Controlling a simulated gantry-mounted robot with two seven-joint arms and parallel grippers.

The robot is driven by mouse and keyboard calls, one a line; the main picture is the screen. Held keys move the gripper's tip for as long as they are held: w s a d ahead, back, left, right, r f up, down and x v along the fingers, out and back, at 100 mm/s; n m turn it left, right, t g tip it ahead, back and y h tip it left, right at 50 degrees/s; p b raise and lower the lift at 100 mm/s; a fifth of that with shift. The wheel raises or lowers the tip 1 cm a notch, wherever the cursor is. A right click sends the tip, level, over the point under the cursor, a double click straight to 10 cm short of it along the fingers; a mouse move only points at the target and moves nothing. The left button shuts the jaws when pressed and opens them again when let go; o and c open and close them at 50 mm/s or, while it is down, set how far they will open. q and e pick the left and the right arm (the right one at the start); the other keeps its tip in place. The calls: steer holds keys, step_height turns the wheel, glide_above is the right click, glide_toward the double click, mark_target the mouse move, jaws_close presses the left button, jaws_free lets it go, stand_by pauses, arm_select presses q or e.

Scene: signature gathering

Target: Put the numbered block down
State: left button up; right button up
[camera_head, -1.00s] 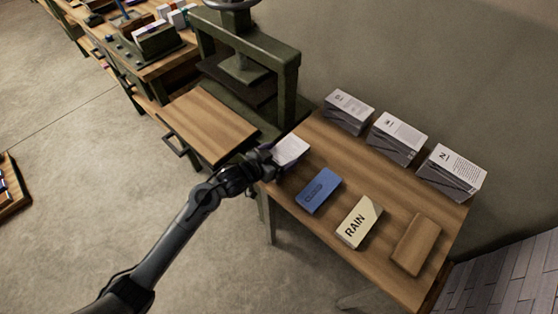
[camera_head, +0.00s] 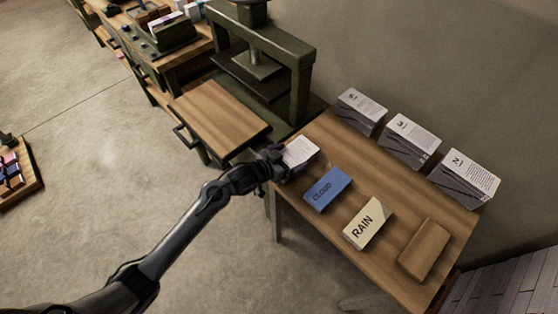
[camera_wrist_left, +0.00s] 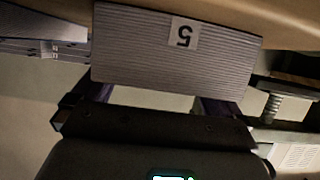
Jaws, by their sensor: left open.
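The numbered block (camera_head: 300,151) is a white paper block at the table's near left corner in the head view. In the left wrist view its ridged grey side (camera_wrist_left: 175,55) carries a white label with an upside-down 5. It appears to rest on the wooden tabletop (camera_head: 345,180). My left gripper (camera_head: 279,162) is at the block's near left side. Its jaws are open, with the two dark fingers spread at the block in the wrist view; whether they touch it I cannot tell. My right gripper is not in view.
A blue CLOUD block (camera_head: 327,189), a cream RAIN block (camera_head: 367,224) and a plain brown block (camera_head: 424,249) lie along the front. Three paper blocks (camera_head: 361,110), (camera_head: 409,140), (camera_head: 465,177) stand along the back. A green press (camera_head: 300,85) stands left of the table.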

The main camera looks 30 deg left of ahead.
arm_select(q)
steer(key=p+v, duration=0.2)
steer(key=v, duration=0.9)
steer(key=s+f+n+g+y, duration=0.1)
steer(key=s+g, duration=0.3)
steer(key=s, duration=0.8)
steer(key=s+d+f+n+g+y, duration=0.1)
steer(key=s+f+g+y, duration=0.2)
steer(key=s, duration=0.9)
steer(key=shift+s+f+g, duration=0.2)
steer(key=shift+f+g, duration=0.2)
steer(key=shift+g, duration=0.7)
steer(key=shift+r, duration=0.1)
step_height(320, 180, up, 29)
steer(key=p, duration=2.9)
steer(key=shift+r+p, duration=0.2)
steer(key=shift+p, duration=0.15)
